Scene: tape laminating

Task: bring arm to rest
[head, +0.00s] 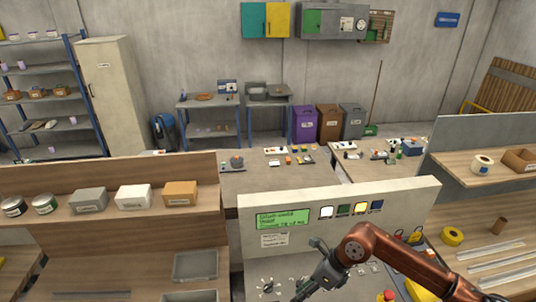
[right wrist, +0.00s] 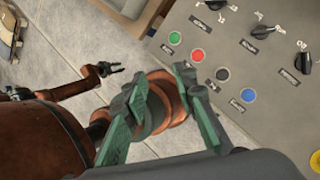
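My right arm is reddish brown and reaches in from the right in the head view, over the control panel (head: 345,208). Its gripper (head: 308,289) is at the bottom edge there. In the right wrist view my right gripper (right wrist: 160,85) has its green fingers spread apart. Reddish-brown rounded parts show behind the fingers, and I see no object clamped. My left gripper (right wrist: 115,69) shows small in the right wrist view, past the right fingers, with its dark fingers apart and empty. It is outside the head view.
The panel's knobs and coloured buttons (right wrist: 197,55) lie right of my right gripper in the wrist view. In the head view a shelf (head: 120,225) with boxes and cans stands left. A bench with a yellow tape roll (head: 452,236) and metal strips (head: 498,262) stands right.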

